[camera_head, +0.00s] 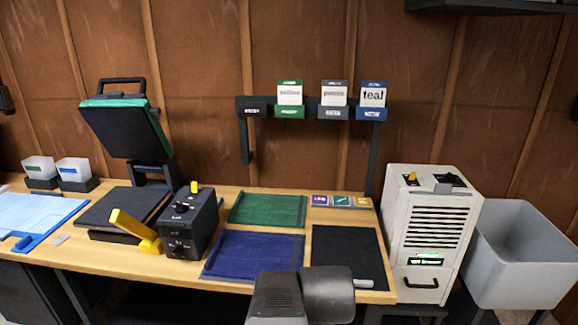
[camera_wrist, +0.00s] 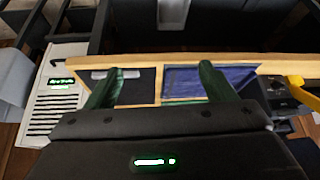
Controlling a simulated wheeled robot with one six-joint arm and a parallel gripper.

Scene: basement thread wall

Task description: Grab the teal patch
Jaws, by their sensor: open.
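A small teal patch (camera_head: 341,201) lies in a row between a purple patch (camera_head: 320,200) and an orange patch (camera_head: 362,202), on a strip at the back right of the workbench. I cannot make out the patches in the wrist view. My gripper (camera_wrist: 160,84) is open and empty in the wrist view, its two dark green fingers spread apart, with the bench top beyond them. In the head view my dark arm shows at the bottom, in front of the bench edge, and the fingertips cannot be made out.
The wooden bench (camera_head: 215,195) holds a green cloth (camera_head: 268,210), a blue cloth (camera_head: 252,255), a black mat (camera_head: 345,250), a control box (camera_head: 189,222) and an open heat press (camera_head: 125,125). A card rack (camera_head: 310,107) stands behind. A white machine (camera_head: 432,230) and grey bin (camera_head: 520,255) are right.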

